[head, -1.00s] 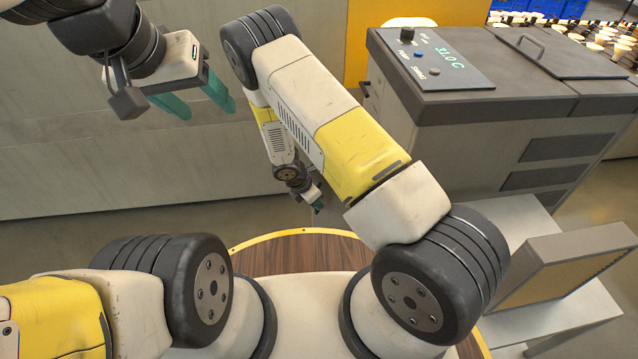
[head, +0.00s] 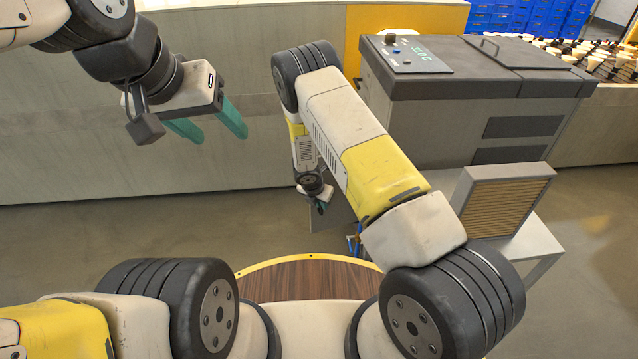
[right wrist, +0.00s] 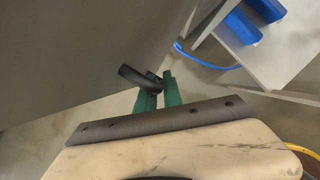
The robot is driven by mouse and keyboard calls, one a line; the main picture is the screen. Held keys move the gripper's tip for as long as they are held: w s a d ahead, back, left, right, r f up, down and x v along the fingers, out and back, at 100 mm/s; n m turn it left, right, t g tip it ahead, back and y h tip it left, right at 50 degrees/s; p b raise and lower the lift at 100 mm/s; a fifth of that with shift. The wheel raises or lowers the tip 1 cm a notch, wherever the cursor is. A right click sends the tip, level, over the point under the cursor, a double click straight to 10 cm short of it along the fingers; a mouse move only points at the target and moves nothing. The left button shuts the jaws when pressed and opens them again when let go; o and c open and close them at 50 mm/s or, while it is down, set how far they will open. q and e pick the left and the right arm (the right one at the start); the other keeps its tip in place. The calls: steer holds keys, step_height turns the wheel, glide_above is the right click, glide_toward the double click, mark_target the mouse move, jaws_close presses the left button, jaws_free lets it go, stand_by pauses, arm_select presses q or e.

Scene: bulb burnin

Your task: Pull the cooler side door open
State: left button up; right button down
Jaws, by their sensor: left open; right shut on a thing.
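The cooler (head: 420,120) is a grey box with a dark lid and a small control panel, right of centre in the head view. Its side door shows as a large grey panel (right wrist: 80,50) in the right wrist view. A dark bar handle (right wrist: 136,77) stands out from the panel. My right gripper (right wrist: 158,88) is shut on this handle, its green fingers around it. In the head view the right gripper (head: 321,207) is low, left of the cooler, partly hidden by its wrist. My left gripper (head: 217,134) is open and empty, high at the left, away from the cooler.
A white stand (head: 525,245) carries a boxed filter-like panel (head: 505,205) right of my right arm. Blue parts (right wrist: 240,25) and a blue hose (right wrist: 205,62) lie beyond the door edge. A long grey counter (head: 60,120) runs behind. The floor at left is clear.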

steer(key=shift+s+d, duration=0.2)
steer(key=shift+s, duration=0.05)
steer(key=c, duration=1.8)
jaws_free()
steer(key=shift+o, duration=0.2)
steer(key=v, duration=0.7)
steer(key=shift+r, duration=0.4)
steer(key=shift+s+r, duration=0.1)
